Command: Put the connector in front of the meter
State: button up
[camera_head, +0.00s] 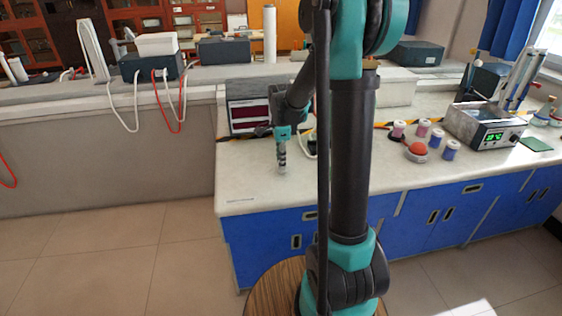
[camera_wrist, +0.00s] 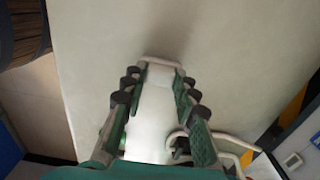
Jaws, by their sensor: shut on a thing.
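In the wrist view, my gripper (camera_wrist: 155,90) is shut on a pale, long piece (camera_wrist: 152,118), which looks like the connector. It lies between the two fingers and reaches to their tips. In the head view, my gripper (camera_head: 282,168) points down above the bench's front left part, and the held piece is too small to make out. The meter (camera_head: 248,116), a dark-framed box with a dark red display, stands behind and left of my gripper. My arm hides part of its right side. Part of a pale-faced device, perhaps the meter, shows at the wrist view's lower right corner (camera_wrist: 293,160).
The white bench top (camera_head: 245,180) is bare around my gripper and towards its front left edge. A white cable (camera_wrist: 235,143) loops beside the fingers. Several spools, a red-topped piece (camera_head: 417,149) and a grey instrument (camera_head: 485,127) stand to the right.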

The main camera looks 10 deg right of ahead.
jog(key=shift+f, duration=0.3)
jog(key=shift+f, duration=0.1)
jog(key=o, duration=0.9)
jog(key=shift+o, duration=0.2)
notch_tip(320, 180, up, 12)
jog(key=s+f+n, duration=0.2)
jog(key=s+n, duration=0.1)
jog(key=s, duration=0.1)
jog(key=s+d+f+n+t, duration=0.1)
jog(key=s+f+n, duration=0.1)
jog(key=s+n, duration=0.1)
jog(key=s+d+f+n+t, duration=0.1)
jog(key=s+f+n, duration=0.2)
jog(key=s, duration=0.2)
jog(key=shift+d+f+n, duration=0.1)
jog(key=shift+d+n, duration=0.05)
jog(key=shift+n, duration=0.15)
jog(key=s+d+f+n+t, duration=0.1)
jog(key=s+f+n+t, duration=0.1)
jog(key=s+f+n, duration=0.5)
jog(key=s+n, duration=0.1)
jog(key=s, duration=0.2)
